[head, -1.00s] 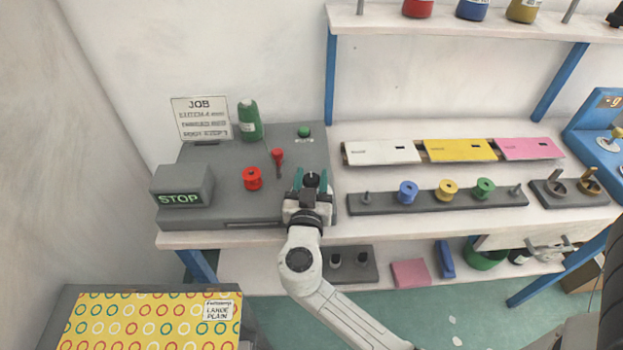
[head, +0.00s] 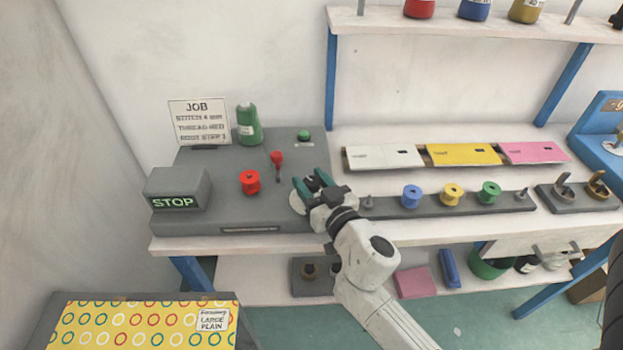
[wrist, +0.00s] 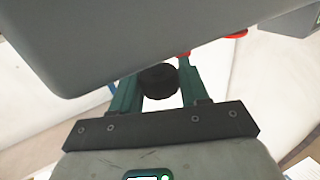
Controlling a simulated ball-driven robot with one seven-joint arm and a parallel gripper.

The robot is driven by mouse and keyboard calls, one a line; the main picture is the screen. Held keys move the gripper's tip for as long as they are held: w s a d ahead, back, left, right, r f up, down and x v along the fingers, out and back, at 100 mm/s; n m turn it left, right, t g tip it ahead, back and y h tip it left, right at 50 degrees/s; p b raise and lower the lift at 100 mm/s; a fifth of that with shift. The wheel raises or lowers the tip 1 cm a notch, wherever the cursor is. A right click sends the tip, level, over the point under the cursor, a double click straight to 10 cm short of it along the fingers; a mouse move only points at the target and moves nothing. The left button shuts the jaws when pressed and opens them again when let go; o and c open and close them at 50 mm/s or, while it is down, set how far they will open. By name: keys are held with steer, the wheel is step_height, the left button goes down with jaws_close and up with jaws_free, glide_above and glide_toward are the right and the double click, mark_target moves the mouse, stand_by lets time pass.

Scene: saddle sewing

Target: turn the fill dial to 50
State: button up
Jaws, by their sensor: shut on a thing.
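The fill dial's black knob (wrist: 158,82) sits between my teal fingers in the wrist view. My gripper (wrist: 153,90) is shut on it. In the head view my gripper (head: 310,185) is at the right front of the grey machine (head: 225,200), reaching in from the lower right. A pale round dial face (head: 297,203) shows partly under the fingers. The knob is mostly hidden there, and I cannot read any number or pointer.
A STOP box (head: 177,189) is at the machine's left. A rack of coloured spools (head: 440,200) lies close on the right.

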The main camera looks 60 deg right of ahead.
steer(key=shift+f+n+y+p, duration=0.1)
steer(key=shift+n+y+p, duration=0.3)
steer(key=shift+y, duration=0.2)
steer(key=o, duration=0.9)
steer(key=shift+o, duration=0.2)
steer(key=b+v, duration=0.1)
steer(key=v, duration=0.2)
steer(key=b+v, duration=0.1)
steer(key=v, duration=0.2)
steer(key=b+v, duration=0.2)
steer(key=v, duration=0.1)
steer(key=shift+s+a+f, duration=0.1)
steer(key=shift+s+f, duration=0.15)
steer(key=shift+s, duration=0.1)
steer(key=shift+s+a+r, duration=0.15)
steer(key=shift+s+a, duration=0.1)
steer(key=shift+s, duration=0.25)
